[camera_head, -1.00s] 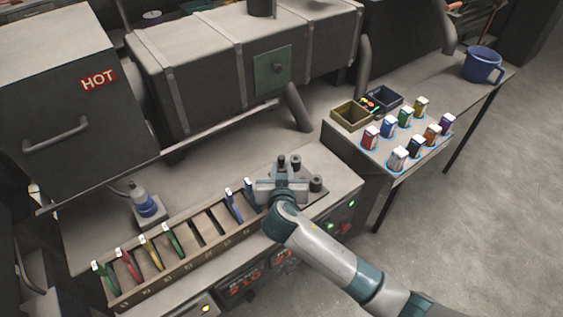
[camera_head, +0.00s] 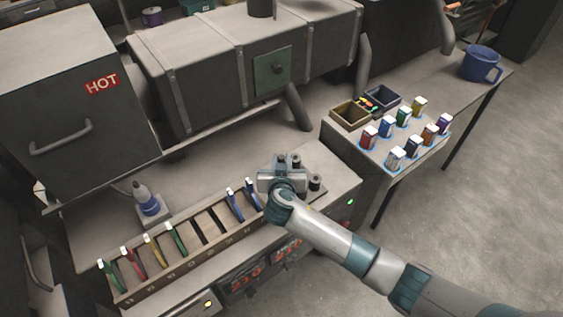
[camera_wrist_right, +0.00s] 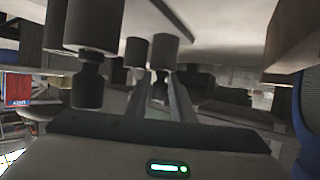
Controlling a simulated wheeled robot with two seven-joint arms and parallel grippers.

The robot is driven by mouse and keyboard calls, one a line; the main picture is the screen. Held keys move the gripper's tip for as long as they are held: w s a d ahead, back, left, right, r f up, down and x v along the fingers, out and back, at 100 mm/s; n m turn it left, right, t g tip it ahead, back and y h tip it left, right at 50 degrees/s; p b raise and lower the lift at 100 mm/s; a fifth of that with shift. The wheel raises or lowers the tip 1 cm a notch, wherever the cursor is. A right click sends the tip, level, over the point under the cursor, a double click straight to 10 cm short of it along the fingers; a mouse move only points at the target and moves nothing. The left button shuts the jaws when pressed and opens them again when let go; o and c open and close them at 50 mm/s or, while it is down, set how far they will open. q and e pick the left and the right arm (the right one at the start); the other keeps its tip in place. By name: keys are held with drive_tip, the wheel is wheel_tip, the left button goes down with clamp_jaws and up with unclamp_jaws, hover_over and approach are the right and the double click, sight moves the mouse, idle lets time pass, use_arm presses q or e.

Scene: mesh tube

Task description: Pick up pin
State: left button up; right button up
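Dark grey pins with thick cylindrical heads stand on a flat plate at the right end of the workbench. In the head view one pin (camera_head: 315,183) stands right of my right gripper (camera_head: 284,170), and another pin (camera_head: 296,160) shows just beyond it. The gripper partly hides that group. In the right wrist view a large pin (camera_wrist_right: 90,60) stands at left, with two smaller-looking pins (camera_wrist_right: 137,52) and (camera_wrist_right: 166,52) near the middle. My right gripper's fingers (camera_wrist_right: 160,105) are apart, with a narrow pin stem seen between them; contact cannot be told. My left gripper is out of view.
A slotted rack (camera_head: 190,262) with coloured tabs runs along the bench front, close left of the gripper. A squeeze bottle (camera_head: 146,200) stands behind it.

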clamp_jaws()
drive_tip(key=shift+r, duration=0.1)
drive_tip(key=shift+r+p, duration=0.4)
drive_tip(key=shift+r, duration=0.05)
wheel_tip(320, 180, up, 3)
drive_tip(key=shift+r+p, duration=0.15)
drive_tip(key=shift+p, duration=1.05)
drive_tip(key=s+d+r+p, duration=0.4)
drive_tip(key=s+d+r, duration=0.1)
drive_tip(key=d, duration=0.5)
drive_tip(key=shift+d+r, duration=0.35)
drive_tip(key=shift+r, duration=0.5)
